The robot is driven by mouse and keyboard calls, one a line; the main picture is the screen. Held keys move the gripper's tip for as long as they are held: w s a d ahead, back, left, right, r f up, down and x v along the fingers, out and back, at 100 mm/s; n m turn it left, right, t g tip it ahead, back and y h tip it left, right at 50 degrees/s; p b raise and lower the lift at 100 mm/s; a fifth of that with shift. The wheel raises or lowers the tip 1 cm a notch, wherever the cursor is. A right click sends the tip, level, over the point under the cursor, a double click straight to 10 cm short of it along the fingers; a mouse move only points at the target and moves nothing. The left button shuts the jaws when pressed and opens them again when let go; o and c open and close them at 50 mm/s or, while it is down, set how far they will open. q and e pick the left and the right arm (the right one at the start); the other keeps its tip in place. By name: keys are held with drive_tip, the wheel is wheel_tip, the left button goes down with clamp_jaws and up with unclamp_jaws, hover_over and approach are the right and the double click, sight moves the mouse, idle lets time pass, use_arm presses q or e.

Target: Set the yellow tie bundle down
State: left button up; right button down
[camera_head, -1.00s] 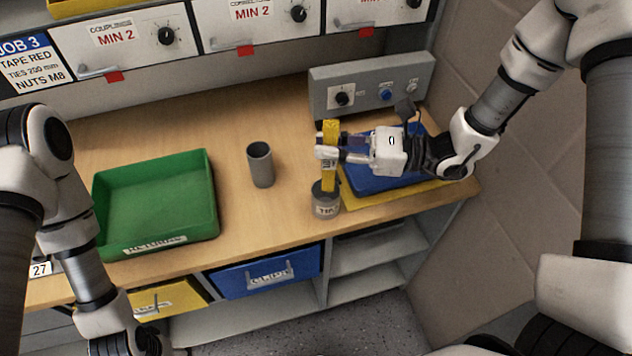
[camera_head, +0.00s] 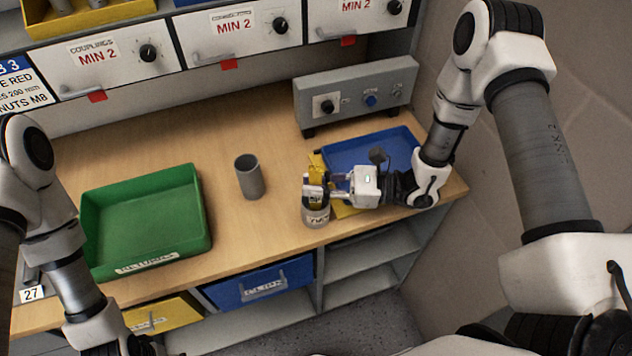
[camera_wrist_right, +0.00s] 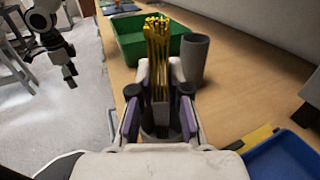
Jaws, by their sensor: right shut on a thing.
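The yellow tie bundle (camera_head: 316,166) stands upright in my right gripper (camera_head: 318,192), which is shut on it. Its lower end is down inside a grey labelled cup (camera_head: 316,217) at the table's front edge; whether it touches the bottom is hidden. In the right wrist view, the bundle (camera_wrist_right: 158,50) rises between the fingers of the right gripper (camera_wrist_right: 158,100), its loose ends at the top. My left gripper is cut off at the bottom left of the head view; in the wrist view the left gripper (camera_wrist_right: 67,75) hangs away from the table, too small to read.
A blue tray (camera_head: 375,150) lies just behind my right gripper. An empty grey cup (camera_head: 249,176) and a green tray (camera_head: 145,222) stand to the left, with clear wood between. A grey control box (camera_head: 355,92) stands at the back.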

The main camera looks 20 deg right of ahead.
drive_tip(key=c, duration=1.1)
unclamp_jaws()
drive_tip(key=shift+w+f, duration=0.2)
drive_tip(key=shift+c, duration=0.2)
drive_tip(key=shift+s, duration=0.1)
